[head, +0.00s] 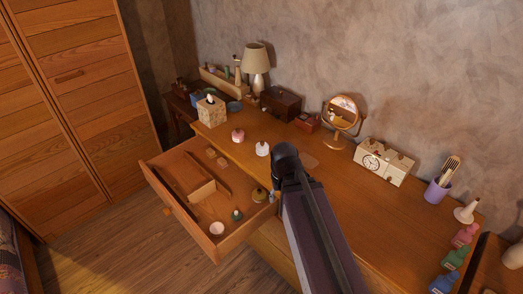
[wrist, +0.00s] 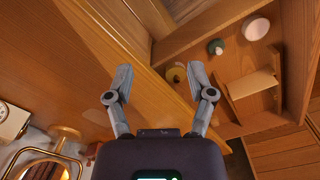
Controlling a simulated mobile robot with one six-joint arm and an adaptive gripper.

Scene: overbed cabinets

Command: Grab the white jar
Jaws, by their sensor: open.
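A small white jar (head: 262,149) stands upright on the wooden dresser top, just left of my arm in the head view. I cannot make it out in the wrist view. A round white item (head: 216,228) lies in the open drawer; it also shows in the wrist view (wrist: 257,27). My gripper (wrist: 160,76) is open, with nothing between its fingers, above the dresser edge and the open drawer. In the head view my arm mostly hides the gripper.
The open drawer (head: 182,213) also holds a dark green item (head: 237,215), a yellowish round item (head: 259,195) and a wooden divider. A pink jar (head: 238,135), tissue box (head: 211,111), mirror (head: 341,120) and clock (head: 383,162) stand on the dresser.

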